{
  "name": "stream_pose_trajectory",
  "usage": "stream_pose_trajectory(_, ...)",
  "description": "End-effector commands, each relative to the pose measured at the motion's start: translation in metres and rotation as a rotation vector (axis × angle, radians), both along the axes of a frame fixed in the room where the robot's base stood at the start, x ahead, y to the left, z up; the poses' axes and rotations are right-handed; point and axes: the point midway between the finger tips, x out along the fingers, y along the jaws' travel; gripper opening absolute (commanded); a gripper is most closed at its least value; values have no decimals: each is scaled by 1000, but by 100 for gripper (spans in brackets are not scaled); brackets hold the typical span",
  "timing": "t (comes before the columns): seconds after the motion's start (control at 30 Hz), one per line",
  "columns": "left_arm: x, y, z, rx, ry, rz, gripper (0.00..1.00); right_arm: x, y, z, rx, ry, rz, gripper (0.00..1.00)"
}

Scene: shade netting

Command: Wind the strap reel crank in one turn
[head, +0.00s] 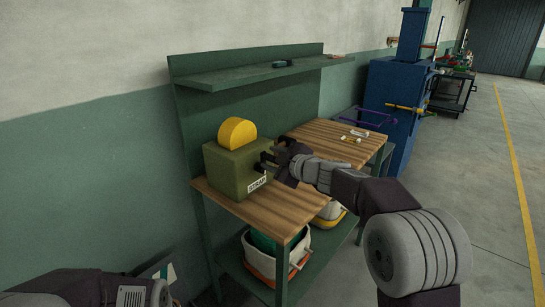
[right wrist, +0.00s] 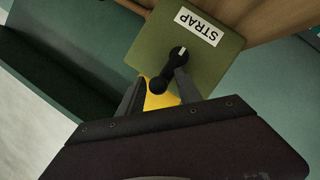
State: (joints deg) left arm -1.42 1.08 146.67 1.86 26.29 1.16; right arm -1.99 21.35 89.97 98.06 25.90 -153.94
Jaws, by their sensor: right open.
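The strap reel is an olive green box (head: 236,167) with a white STRAP label (head: 257,184) and a yellow rounded reel (head: 237,132) standing out of its top. It sits on the wooden bench top (head: 285,200). In the right wrist view the black crank (right wrist: 168,68) is on the box's labelled face (right wrist: 145,50), its knob end away from the label. My right gripper (right wrist: 160,82) is open, with one finger on each side of the crank's knob. It also shows at the box's right side in the head view (head: 268,161). My left gripper is out of view.
A green back panel with a shelf (head: 255,72) rises behind the box. Several small items (head: 354,136) lie at the bench's far end. Bins (head: 300,250) stand on the lower shelf. A blue machine (head: 392,100) stands beyond. The floor at right is clear.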

Motion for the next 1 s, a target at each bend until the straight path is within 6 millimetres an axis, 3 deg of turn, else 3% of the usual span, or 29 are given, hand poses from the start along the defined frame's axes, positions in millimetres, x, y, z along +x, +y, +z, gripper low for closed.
stream_pose_trajectory(0.17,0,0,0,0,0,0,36,0,0,-1,0,0,0,41)
stream_pose_trajectory(0.33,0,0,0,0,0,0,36,0,0,-1,0,0,0,0)
stream_pose_trajectory(0.67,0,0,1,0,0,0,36,1,-2,0,18,20,-2,0)
stream_pose_trajectory(1.0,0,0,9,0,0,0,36,9,-10,-1,163,167,-3,0)
